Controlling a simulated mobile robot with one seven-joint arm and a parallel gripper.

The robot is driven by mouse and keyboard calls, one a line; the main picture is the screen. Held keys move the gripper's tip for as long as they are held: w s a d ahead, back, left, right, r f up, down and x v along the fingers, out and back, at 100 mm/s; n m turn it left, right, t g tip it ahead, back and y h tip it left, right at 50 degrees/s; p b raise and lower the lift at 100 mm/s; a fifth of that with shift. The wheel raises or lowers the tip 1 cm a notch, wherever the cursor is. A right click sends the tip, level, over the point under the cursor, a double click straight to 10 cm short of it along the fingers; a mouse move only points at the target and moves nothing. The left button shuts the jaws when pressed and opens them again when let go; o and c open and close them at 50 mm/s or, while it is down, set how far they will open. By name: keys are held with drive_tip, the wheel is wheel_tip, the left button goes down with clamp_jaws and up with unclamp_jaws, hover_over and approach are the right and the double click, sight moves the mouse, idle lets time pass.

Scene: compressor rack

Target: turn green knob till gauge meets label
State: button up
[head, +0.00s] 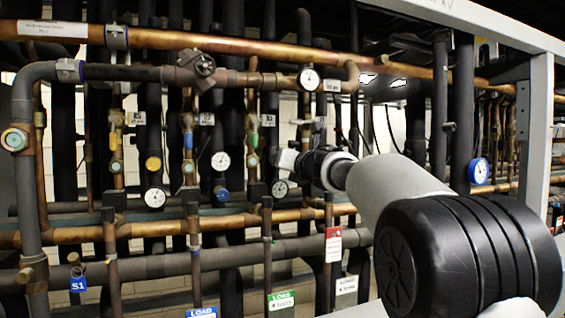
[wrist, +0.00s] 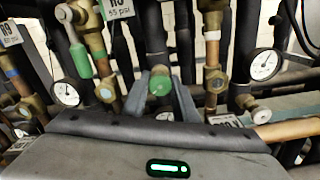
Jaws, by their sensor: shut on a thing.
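A round green knob (wrist: 160,84) sits between the two grey fingers of my gripper (wrist: 161,78) in the wrist view, and the fingers are shut on it. In the head view my gripper (head: 290,158) reaches in from the right to the pipe rack and hides the knob. A label (wrist: 117,8) reading 110 and 55 psi hangs above and left of the knob.
Other white gauges flank the gripper at left (wrist: 65,93) and right (wrist: 264,64). A capped green handle (wrist: 81,60) hangs at upper left. Copper and black pipes crowd around, with a copper pipe (head: 200,40) across the top. A grey post (head: 537,130) stands at right.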

drive_tip(key=o, duration=1.1)
drive_tip(key=shift+c, duration=0.2)
drive_tip(key=b+v, duration=0.3)
drive_tip(key=v, duration=1.4)
drive_tip(key=shift+s, duration=0.2)
drive_tip(key=shift+d, duration=0.1)
